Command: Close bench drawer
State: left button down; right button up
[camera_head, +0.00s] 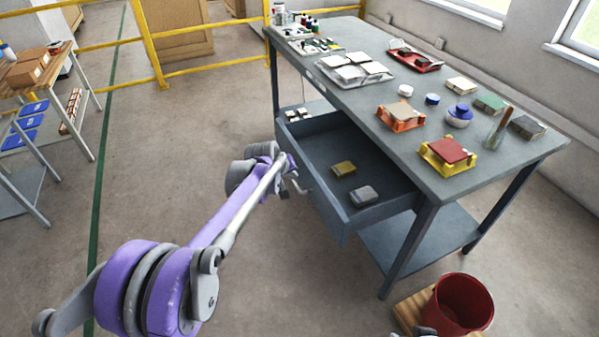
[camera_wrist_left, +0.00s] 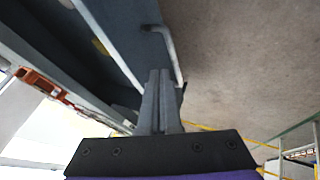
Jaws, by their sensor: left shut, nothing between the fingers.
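The grey bench drawer (camera_head: 353,224) is pulled out from under the bench top, with a yellowish block (camera_head: 343,168) and a grey block (camera_head: 363,195) inside. My left gripper (camera_head: 296,189) is at the outside of the drawer front. In the left wrist view its two fingers (camera_wrist_left: 159,72) are together and empty, with their tips close to the metal bar handle (camera_wrist_left: 172,52). I cannot tell whether they touch the handle or the front. My right gripper is not clearly in view.
The bench top (camera_head: 330,85) holds tiles on red and yellow stands, jars and trays. A lower shelf (camera_head: 425,240) lies beneath. A red bucket (camera_head: 462,305) stands at the front right. Yellow railing (camera_head: 205,68) runs behind. Floor left of the drawer is clear.

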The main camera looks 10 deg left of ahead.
pick_arm(q)
send_near(304, 181)
jog(key=x, duration=0.4)
jog(key=shift+w+f, duration=0.15)
jog(key=shift+f, duration=0.25)
pick_arm(e)
jog(key=shift+f, duration=0.35)
pick_arm(q)
jog(key=shift+d, duration=0.1)
